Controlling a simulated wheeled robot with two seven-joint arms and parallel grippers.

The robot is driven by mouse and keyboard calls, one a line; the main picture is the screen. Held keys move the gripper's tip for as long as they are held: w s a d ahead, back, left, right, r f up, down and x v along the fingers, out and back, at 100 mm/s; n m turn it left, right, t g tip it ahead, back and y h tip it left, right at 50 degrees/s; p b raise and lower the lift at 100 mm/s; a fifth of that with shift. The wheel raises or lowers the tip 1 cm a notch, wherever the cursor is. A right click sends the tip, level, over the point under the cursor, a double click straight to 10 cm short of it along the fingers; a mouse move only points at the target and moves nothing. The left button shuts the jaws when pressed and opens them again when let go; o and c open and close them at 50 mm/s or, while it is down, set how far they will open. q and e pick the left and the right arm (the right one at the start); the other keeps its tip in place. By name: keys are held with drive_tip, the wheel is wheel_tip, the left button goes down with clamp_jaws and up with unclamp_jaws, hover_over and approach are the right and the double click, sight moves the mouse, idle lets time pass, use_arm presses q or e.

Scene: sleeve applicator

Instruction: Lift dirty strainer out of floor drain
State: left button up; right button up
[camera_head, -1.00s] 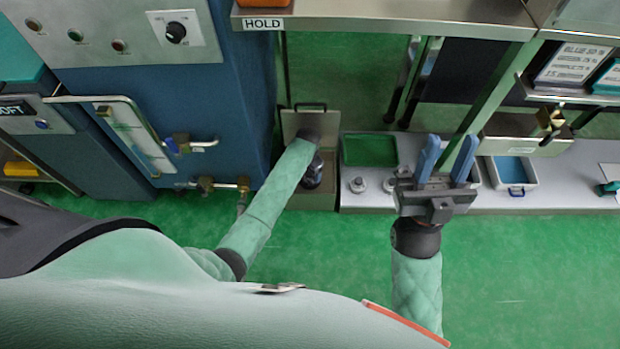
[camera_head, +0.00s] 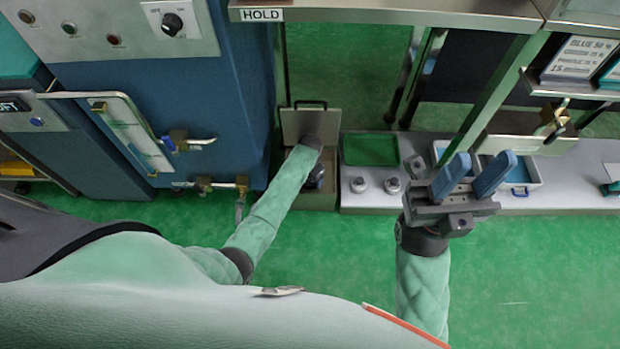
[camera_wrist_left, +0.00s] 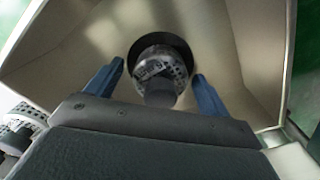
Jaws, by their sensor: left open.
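The dirty strainer (camera_wrist_left: 158,72) sits in the dark round drain opening (camera_wrist_left: 178,42) at the bottom of a metal-walled drain box. It is a grey perforated cup with dark dirt on it and a dark knob towards me. My left gripper (camera_wrist_left: 158,88) is open inside the box, one blue finger on each side of the strainer, with gaps visible. In the head view my left arm reaches down into the drain box (camera_head: 318,200) and hides most of the strainer. My right gripper (camera_head: 472,178) is open and empty, raised over the front of the low shelf.
The box's raised lid (camera_head: 311,122) stands behind my left wrist. Right of the box, a low grey shelf (camera_head: 377,203) holds a green tray (camera_head: 370,150), two knobbed strainers (camera_head: 359,185) and white bins with blue handles (camera_head: 520,178). A blue machine (camera_head: 225,110) with pipes stands close at left.

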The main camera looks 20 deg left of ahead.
use_arm(q)
drive_tip(key=c, duration=1.1)
